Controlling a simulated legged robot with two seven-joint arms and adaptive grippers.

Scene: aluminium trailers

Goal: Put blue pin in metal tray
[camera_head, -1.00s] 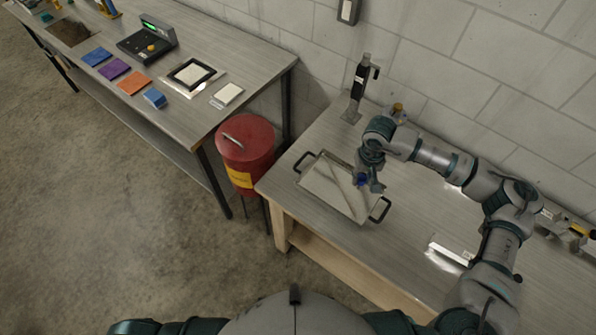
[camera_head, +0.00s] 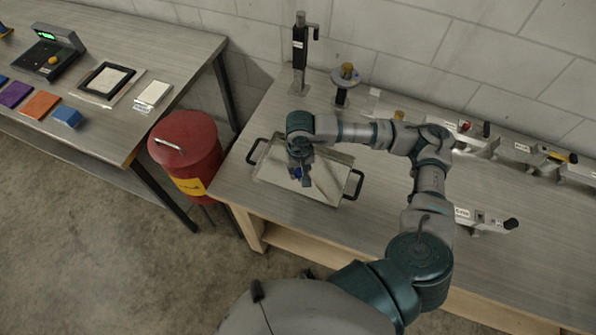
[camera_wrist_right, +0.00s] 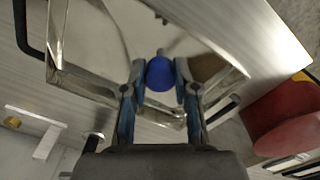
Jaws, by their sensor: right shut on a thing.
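The metal tray (camera_head: 270,172) lies on the right-hand bench, a shallow shiny tray with a dark handle at each end. My right gripper (camera_head: 300,178) is over the tray's middle, pointing down. In the right wrist view the gripper (camera_wrist_right: 160,78) is shut on the blue pin (camera_wrist_right: 159,73), with a finger on each side of its rounded blue head. A small bit of the blue pin (camera_head: 297,172) shows in the head view. The tray's shiny floor (camera_wrist_right: 110,40) lies beyond the pin. I cannot tell whether the pin touches it. My left gripper is not in view.
A red bin (camera_head: 186,150) stands between the two benches. A black upright stand (camera_head: 300,55) and a smaller stand (camera_head: 344,85) are behind the tray. Several clamp-like devices (camera_head: 470,140) line the bench's right side. Bare bench lies right of the tray.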

